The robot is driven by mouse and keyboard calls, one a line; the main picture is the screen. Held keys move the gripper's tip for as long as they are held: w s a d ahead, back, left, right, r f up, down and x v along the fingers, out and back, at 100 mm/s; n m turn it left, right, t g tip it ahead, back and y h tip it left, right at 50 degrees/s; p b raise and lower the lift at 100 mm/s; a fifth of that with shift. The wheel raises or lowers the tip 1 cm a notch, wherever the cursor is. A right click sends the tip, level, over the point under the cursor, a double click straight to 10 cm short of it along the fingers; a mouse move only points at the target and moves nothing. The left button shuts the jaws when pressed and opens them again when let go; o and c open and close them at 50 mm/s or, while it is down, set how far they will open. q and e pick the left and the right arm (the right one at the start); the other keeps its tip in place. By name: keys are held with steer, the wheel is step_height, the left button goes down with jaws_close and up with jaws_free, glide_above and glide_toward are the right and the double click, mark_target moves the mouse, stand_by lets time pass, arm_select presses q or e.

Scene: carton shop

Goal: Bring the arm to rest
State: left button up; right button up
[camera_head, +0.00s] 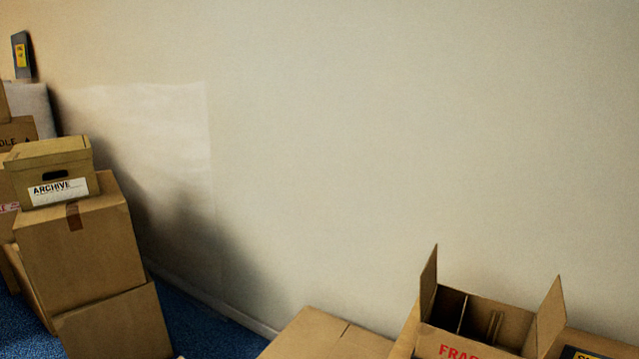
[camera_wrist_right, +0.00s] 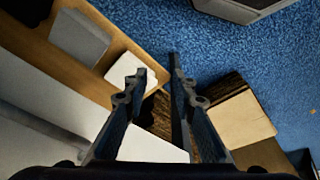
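My right gripper (camera_wrist_right: 157,68) shows in the right wrist view with its two dark fingers pointing up the picture. There is a gap between the fingertips and nothing is held in it. It hangs above a wooden surface edge and the blue floor. Neither gripper nor arm shows in the head view, so my left gripper is out of sight.
In the head view an archive box (camera_head: 52,168) sits on stacked cartons (camera_head: 85,250) at the left. An open-flapped carton (camera_head: 470,335) stands at lower right against the wall. Below the right gripper are a wooden surface (camera_wrist_right: 85,72), a carton (camera_wrist_right: 240,118) and blue floor (camera_wrist_right: 225,55).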

steer(key=s+d+f+g, duration=0.1)
steer(key=s+d+f, duration=0.2)
steer(key=s+f, duration=1.6)
step_height(320, 180, down, 4)
steer(key=shift+s+d+g, duration=0.2)
steer(key=shift+s+g, duration=0.1)
steer(key=shift+s, duration=0.15)
